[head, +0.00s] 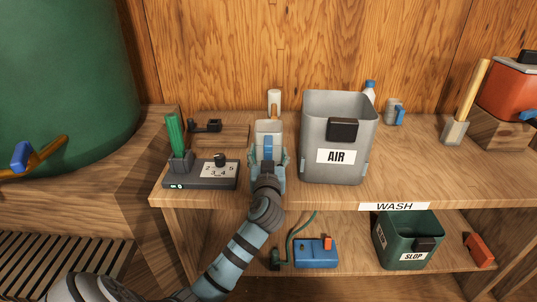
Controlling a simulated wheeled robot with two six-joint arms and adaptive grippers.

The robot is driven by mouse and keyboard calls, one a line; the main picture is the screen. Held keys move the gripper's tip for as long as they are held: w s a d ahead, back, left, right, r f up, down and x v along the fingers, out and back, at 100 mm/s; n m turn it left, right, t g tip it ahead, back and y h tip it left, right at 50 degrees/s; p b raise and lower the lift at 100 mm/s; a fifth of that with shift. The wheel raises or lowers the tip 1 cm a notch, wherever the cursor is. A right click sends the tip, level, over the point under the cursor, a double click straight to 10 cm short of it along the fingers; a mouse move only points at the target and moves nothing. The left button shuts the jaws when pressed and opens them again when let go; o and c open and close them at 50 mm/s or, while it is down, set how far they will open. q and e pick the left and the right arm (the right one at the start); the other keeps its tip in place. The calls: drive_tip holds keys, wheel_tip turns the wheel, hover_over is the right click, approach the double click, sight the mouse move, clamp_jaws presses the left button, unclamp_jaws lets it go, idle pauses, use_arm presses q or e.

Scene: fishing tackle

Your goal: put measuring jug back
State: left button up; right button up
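A pale grey vessel (270,127), which looks like the measuring jug, is on or just above the upper shelf, left of the AIR bin. A blue upright strip (268,148), perhaps its handle, faces me. My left gripper (268,160) is right in front of it, with parts on both sides of the blue strip. Whether the fingers are closed on it is hidden by the gripper itself. The jug's lower part and base are also hidden. My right gripper is not in view.
The grey AIR bin (310,120) stands close on the right. A dial device with a green brush (174,132) is on the left. A small grey cup (393,108) stands behind right. The lower shelf holds a blue box (315,253) and a green SLOP bin (393,240).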

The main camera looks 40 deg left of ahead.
use_arm(q)
drive_tip(key=shift+s+d+f+b, duration=0.1)
drive_tip(key=shift+s+f+b, duration=0.05)
drive_tip(key=shift+f+b, duration=0.3)
drive_tip(key=shift+s+d+f+b, duration=0.1)
drive_tip(key=shift+s+f+b, duration=0.05)
drive_tip(key=shift+f+b, duration=0.25)
drive_tip(key=o, duration=1.7)
drive_tip(key=shift+w+a+f, duration=0.1)
drive_tip(key=shift+w, duration=0.05)
drive_tip(key=shift+o, duration=1.4)
drive_tip(key=shift+r, duration=0.25)
